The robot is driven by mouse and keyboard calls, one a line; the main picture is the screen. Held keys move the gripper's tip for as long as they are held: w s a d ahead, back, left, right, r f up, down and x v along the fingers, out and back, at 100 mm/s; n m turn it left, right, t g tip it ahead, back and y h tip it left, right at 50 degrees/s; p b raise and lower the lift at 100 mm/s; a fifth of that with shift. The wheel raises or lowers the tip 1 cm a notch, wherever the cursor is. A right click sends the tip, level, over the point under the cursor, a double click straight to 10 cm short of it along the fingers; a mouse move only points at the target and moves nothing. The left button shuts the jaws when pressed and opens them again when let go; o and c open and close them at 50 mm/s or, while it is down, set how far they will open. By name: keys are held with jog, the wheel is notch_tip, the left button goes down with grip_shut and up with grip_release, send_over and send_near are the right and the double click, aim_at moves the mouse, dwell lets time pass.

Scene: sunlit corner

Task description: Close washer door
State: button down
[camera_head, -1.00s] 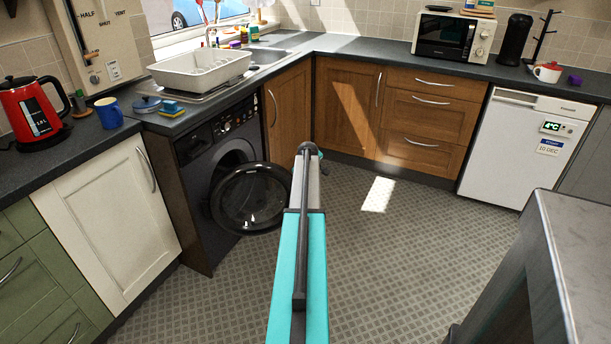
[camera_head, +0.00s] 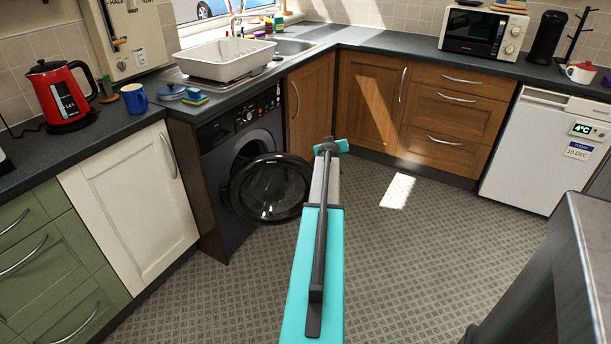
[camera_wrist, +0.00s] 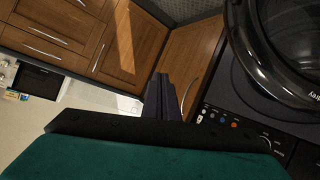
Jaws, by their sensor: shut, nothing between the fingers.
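The dark washer (camera_head: 222,160) stands under the worktop at left centre in the head view. Its round, black-rimmed glass door (camera_head: 270,188) hangs wide open, swung out towards the right over the floor. In the wrist view the door (camera_wrist: 240,45) is large at the upper right, beside the washer's control panel (camera_wrist: 238,125). My gripper (camera_wrist: 160,92) is shut and empty, apart from the door and to its left in that view. In the head view my arm reaches forward just right of the door; its fingertips are hidden there.
A wooden corner cupboard (camera_head: 311,105) stands right of the washer and a white cupboard (camera_head: 130,205) left of it. Open tiled floor (camera_head: 400,260) lies to the right. A grey block-like unit (camera_head: 560,250) stands at the right edge.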

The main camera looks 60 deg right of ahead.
aim_at(304, 169)
jog(key=w+a+f+t+h+b, duration=0.2)
jog(key=a+f+t+h+b, duration=0.15)
jog(key=a+t+b, duration=0.65)
jog(key=a+f+g+y+b, duration=0.1)
jog(key=a+f, duration=0.2)
jog(key=f, duration=0.2)
jog(key=s+a+f+g+y+b, duration=0.1)
jog(key=a+f, duration=0.2)
jog(key=f, duration=0.3)
jog(key=shift+a+f+n+g+b, duration=0.25)
jog(key=shift+a+n+g+b, duration=0.05)
jog(key=shift+g+b, duration=0.1)
jog(key=shift+b+x, duration=1.25)
jog(key=shift+x, duration=5.75)
jog(key=shift+r, duration=0.1)
